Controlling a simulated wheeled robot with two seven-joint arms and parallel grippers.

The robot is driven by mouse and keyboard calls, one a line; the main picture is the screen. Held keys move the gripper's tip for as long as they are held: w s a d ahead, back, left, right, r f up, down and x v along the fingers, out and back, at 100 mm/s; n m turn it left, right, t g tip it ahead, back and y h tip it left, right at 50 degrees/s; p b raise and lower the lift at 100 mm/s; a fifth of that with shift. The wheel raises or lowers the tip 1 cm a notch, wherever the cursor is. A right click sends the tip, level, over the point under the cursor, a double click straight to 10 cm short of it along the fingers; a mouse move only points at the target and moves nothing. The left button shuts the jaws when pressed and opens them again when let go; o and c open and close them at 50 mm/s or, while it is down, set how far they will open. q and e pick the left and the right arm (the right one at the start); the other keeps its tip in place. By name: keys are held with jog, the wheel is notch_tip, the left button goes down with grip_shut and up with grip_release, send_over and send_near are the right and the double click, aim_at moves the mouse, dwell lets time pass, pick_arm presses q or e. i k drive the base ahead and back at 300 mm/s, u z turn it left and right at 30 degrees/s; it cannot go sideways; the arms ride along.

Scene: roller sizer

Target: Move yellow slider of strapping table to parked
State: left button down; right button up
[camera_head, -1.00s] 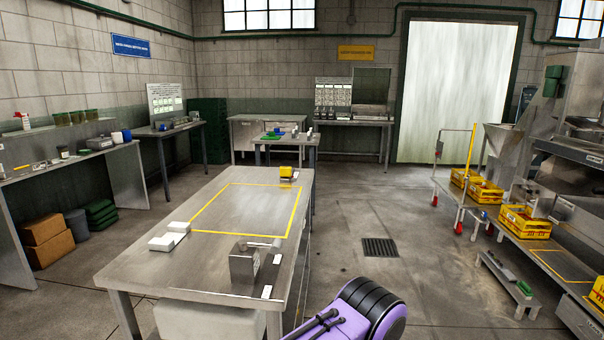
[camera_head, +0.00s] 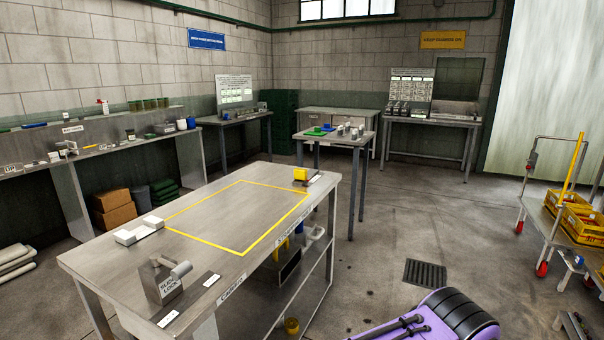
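The strapping table (camera_head: 215,197) is a steel table with a yellow outlined rectangle on its top. A small yellow block (camera_head: 301,175), which looks like the yellow slider, sits at its far right corner beside a dark strip with a pale label (camera_head: 316,179). A grey metal block marked like "slide lock" (camera_head: 163,282), with a grey knob or handle (camera_head: 181,269), stands at the near corner. A dark strip with white labels (camera_head: 212,280) lies beside it. Lettering on the front edge is too small to read surely. Neither of my grippers shows.
White blocks (camera_head: 138,231) lie on the table's left edge. A smaller table (camera_head: 335,138) with green and blue items stands behind. A cart with yellow crates (camera_head: 582,224) is at the right. Open floor with a drain grate (camera_head: 425,273) lies right of the table.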

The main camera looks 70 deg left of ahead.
aim_at(300, 174)
jog(key=u, duration=0.4)
jog(key=i, duration=0.95)
jog(key=u, duration=0.7)
